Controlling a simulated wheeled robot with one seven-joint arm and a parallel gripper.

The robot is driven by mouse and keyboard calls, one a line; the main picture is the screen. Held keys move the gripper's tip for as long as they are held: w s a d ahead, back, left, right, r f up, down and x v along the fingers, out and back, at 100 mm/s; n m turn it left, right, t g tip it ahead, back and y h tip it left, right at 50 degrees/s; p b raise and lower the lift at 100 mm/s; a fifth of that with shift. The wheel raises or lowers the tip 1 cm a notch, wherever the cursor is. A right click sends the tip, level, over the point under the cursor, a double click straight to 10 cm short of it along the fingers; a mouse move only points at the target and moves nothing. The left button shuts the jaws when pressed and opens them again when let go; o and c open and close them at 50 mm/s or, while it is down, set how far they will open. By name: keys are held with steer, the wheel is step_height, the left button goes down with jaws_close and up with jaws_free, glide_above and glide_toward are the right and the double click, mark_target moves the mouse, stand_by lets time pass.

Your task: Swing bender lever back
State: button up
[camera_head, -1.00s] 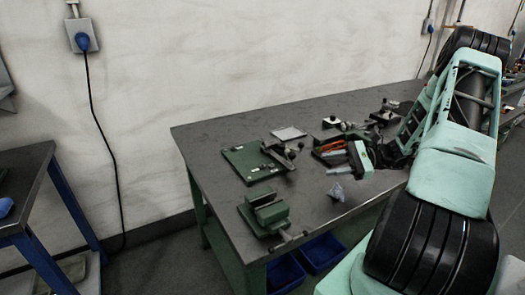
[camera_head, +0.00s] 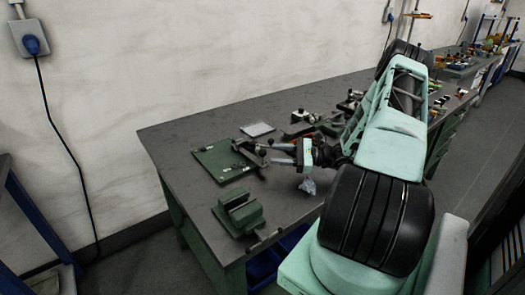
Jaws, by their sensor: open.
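The bender (camera_head: 222,163) is a flat green plate with dark metal parts at its right side, lying on the grey workbench (camera_head: 170,141). Its dark lever (camera_head: 250,152) sits at the plate's right edge. My gripper (camera_head: 272,154) reaches in from the right, with its two grey fingers pointing left at the lever. The fingers are open and apart, with their tips close to the lever. I cannot tell whether they touch it or stand around it.
A green vise (camera_head: 238,212) stands at the bench's front left. A crumpled grey piece (camera_head: 308,186) lies below my gripper. A pale flat plate (camera_head: 257,129) and several dark tools (camera_head: 301,117) lie behind. The bench's left end is clear.

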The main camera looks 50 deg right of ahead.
mark_target(262, 153)
steer(key=p+x, duration=0.1)
steer(key=x, duration=0.4)
steer(key=shift+w+a, duration=0.2)
steer(key=shift+w, duration=0.05)
jaws_close()
